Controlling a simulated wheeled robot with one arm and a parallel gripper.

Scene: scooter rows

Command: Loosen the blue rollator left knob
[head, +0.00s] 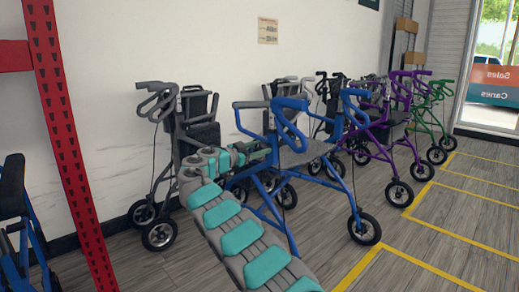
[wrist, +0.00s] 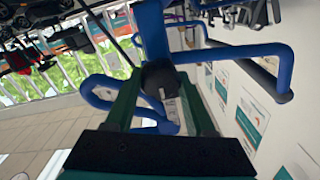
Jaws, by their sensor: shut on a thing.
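The blue rollator (head: 345,180) stands in the middle of the head view, with blue tubes, a dark seat and black wheels. My arm reaches to its left side there, and my gripper's fingertips are not clear in that view. In the wrist view, my gripper (wrist: 162,92) has one dark green finger on each side of a round black knob (wrist: 159,75). The knob sits on an upright blue tube of the rollator (wrist: 153,35). My gripper is shut on this knob, and the fingers hide its sides. I cannot tell whether the knob has turned.
A grey rollator (head: 160,188) stands to the left by the wall. A purple rollator (head: 379,130) and a green one (head: 433,107) stand to the right. A red post (head: 68,135) rises at the left. Floor with yellow lines (head: 440,268) is free at the right front.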

